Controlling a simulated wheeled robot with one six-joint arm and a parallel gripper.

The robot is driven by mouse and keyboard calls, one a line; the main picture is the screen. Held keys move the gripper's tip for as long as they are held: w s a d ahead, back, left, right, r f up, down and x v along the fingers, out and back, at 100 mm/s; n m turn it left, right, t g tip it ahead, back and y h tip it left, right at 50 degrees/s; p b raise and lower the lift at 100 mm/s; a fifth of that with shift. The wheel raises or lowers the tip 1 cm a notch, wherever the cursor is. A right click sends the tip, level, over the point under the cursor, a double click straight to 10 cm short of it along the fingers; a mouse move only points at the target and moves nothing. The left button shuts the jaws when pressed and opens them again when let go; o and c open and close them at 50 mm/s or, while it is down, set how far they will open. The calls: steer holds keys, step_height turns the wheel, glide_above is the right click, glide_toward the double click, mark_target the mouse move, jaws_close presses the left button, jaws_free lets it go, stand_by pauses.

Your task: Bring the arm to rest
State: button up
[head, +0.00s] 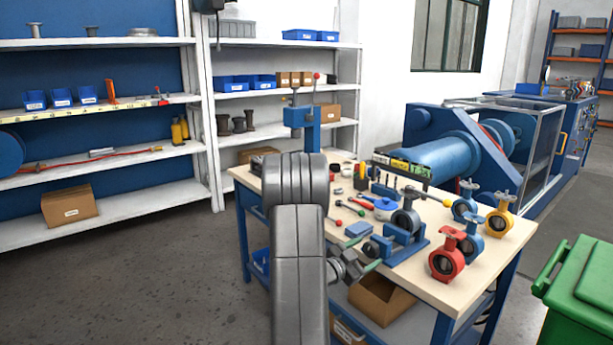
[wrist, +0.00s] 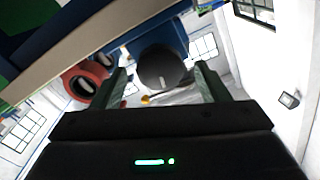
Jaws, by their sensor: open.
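My gripper (wrist: 160,72) is open in the wrist view, its two fingers well apart. A dark round part (wrist: 163,66) shows between and beyond them; I cannot tell what it is, and nothing looks gripped. In the head view my gripper (head: 372,268) is partly hidden behind my arm, beside the front edge of the workbench (head: 447,285). On the bench stand a red valve (head: 447,255), blue valves (head: 465,203) and a yellow valve (head: 500,214). A dark valve (head: 405,219) sits at a blue fixture (head: 402,246) near my gripper. A red valve (wrist: 82,80) also shows in the wrist view.
Loose tools and a blue-and-white tape roll (head: 384,208) lie on the bench. A cardboard box (head: 378,302) is on its lower shelf. A green bin (head: 583,290) stands at right, and a blue machine (head: 440,155) behind. The floor (head: 120,270) at left is clear.

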steer(key=shift+x, duration=1.2)
steer(key=shift+s+a, duration=0.1)
